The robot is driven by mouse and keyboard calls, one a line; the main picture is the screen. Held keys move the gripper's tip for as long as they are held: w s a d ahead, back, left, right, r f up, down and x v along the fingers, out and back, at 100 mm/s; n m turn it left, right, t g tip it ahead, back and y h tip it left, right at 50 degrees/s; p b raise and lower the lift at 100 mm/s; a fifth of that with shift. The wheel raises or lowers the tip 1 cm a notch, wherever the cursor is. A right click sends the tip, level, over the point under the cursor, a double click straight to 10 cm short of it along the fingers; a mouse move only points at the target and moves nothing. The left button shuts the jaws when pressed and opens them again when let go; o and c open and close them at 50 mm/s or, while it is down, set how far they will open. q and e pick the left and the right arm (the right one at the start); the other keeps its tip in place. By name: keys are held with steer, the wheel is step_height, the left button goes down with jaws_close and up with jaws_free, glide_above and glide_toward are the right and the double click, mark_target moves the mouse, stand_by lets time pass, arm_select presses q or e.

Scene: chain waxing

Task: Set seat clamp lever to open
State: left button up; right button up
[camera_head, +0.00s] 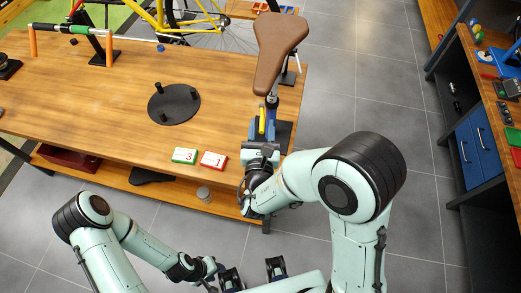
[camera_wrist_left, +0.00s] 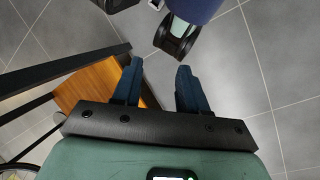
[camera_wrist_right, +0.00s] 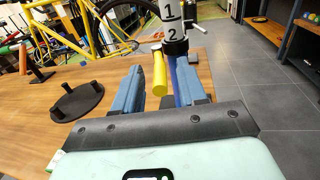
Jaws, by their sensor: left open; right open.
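The seat clamp lever is a yellow bar (camera_wrist_right: 159,75) beside the black clamp collar (camera_wrist_right: 175,47) on the seat post (camera_wrist_right: 172,22), which is marked 1 and 2. In the right wrist view it lies between the blue fingers of my right gripper (camera_wrist_right: 158,85), which is open. Contact with either finger cannot be told. In the head view the lever (camera_head: 262,120) shows just beyond my right gripper (camera_head: 261,134), below the brown saddle (camera_head: 279,45). My left gripper (camera_wrist_left: 158,75) is open and empty, low over the floor in front of the bench.
The wooden bench (camera_head: 120,85) holds a black round base with pegs (camera_head: 174,103), a green 3 card (camera_head: 185,155) and a red 1 card (camera_head: 214,160). A yellow bicycle (camera_head: 160,18) stands behind. A second workbench (camera_head: 490,95) is at right. Floor between is clear.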

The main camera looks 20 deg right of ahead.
arm_select(q)
step_height(320, 180, down, 10)
steer(key=b, duration=1)
steer(key=shift+s, duration=0.35)
arm_select(e)
steer(key=v, duration=1.1)
